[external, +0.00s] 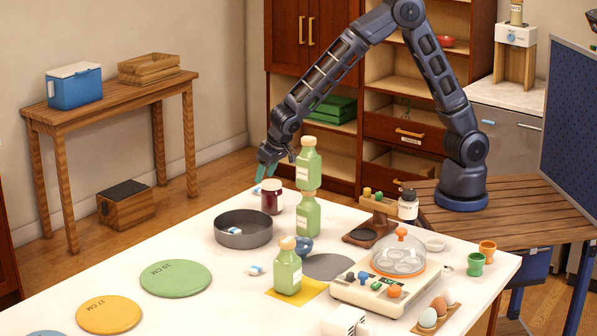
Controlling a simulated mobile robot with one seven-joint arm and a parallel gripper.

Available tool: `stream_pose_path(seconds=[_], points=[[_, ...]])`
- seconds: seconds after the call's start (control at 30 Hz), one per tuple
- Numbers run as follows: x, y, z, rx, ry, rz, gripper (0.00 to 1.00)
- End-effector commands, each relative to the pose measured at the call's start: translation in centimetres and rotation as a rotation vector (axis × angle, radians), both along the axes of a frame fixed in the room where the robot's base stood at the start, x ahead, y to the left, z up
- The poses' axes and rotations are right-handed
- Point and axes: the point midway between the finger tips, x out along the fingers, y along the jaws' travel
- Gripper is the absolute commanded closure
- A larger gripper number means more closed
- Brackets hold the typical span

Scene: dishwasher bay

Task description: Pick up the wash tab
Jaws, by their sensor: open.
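Several small white-and-blue pieces look like wash tabs; I cannot tell which is meant. One tab (257,190) lies near the far edge of the white table, left of a dark red jar (272,197). Another tab (235,230) shows at the grey pan (243,240). A third tab (256,269) lies on the table in front of the pan. My gripper (265,173) points down above the far edge, just above the first tab, with green fingertips. It is open, with nothing visible between the fingers. The gap to the tab is hard to judge.
Green bottles (308,215) stand close to the right of the jar, one stacked high.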

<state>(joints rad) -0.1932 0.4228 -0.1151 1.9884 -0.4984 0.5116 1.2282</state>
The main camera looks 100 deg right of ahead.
Motion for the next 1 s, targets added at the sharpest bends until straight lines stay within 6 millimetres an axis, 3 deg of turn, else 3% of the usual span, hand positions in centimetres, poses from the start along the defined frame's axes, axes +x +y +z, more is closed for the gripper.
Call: stream_pose_path(seconds=[0.43, 0.7, 0.93, 1.0], points=[[1.6, -0.7, -4.5, 0.000, 0.002, 0.001, 0.51], [1.7, -0.8, -4.7, 0.001, 0.001, 0.000, 0.51], [1.7, -0.8, -4.7, 0.000, 0.001, 0.001, 0.96], [1.7, -0.8, -4.7, 0.000, 0.000, 0.000, 0.99]])
